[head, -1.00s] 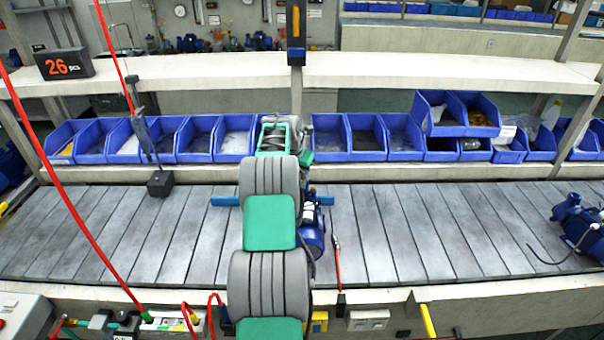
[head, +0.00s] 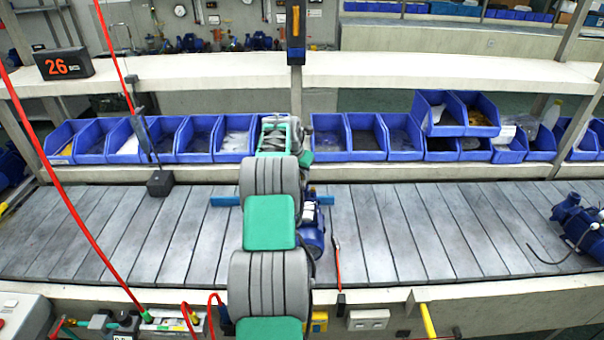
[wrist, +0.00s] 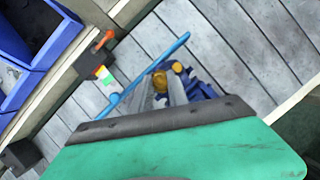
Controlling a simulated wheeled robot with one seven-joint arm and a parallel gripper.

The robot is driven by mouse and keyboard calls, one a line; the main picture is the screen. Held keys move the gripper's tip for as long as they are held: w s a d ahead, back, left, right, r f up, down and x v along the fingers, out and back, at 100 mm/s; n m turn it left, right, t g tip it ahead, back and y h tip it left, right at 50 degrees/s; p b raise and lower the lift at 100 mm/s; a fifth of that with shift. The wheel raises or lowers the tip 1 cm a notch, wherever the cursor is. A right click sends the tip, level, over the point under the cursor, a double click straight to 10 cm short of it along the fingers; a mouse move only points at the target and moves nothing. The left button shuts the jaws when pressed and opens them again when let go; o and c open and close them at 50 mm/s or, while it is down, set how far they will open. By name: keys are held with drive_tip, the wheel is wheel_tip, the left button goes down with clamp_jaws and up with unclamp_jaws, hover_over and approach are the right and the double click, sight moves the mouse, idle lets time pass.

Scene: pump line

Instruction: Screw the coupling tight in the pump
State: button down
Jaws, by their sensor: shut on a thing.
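A blue pump (head: 313,235) lies on the slatted conveyor, partly hidden behind my arm in the head view. In the wrist view its blue body (wrist: 205,90) shows just beyond the dark edge of my wrist. My gripper (wrist: 168,88) shows there as grey fingers, shut on a brass-coloured coupling (wrist: 159,81) at the pump. A second small brass-coloured part (wrist: 177,67) sits close by. The wrist housing hides much of the fingers, and I cannot tell how deep the coupling sits in the pump. In the head view my arm hides my gripper.
A blue bar (head: 225,201) lies across behind the pump. Another blue pump (head: 578,225) stands at the conveyor's right end. Blue bins (head: 360,135) line the back. A red hose (head: 70,205) hangs at the left.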

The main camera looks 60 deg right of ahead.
drive_tip(key=c, duration=1.2)
unclamp_jaws()
drive_tip(key=v, duration=0.6)
drive_tip(key=b+v, duration=0.1)
drive_tip(key=v, duration=0.6)
drive_tip(key=shift+a+r, duration=0.2)
drive_tip(key=shift+r, duration=0.1)
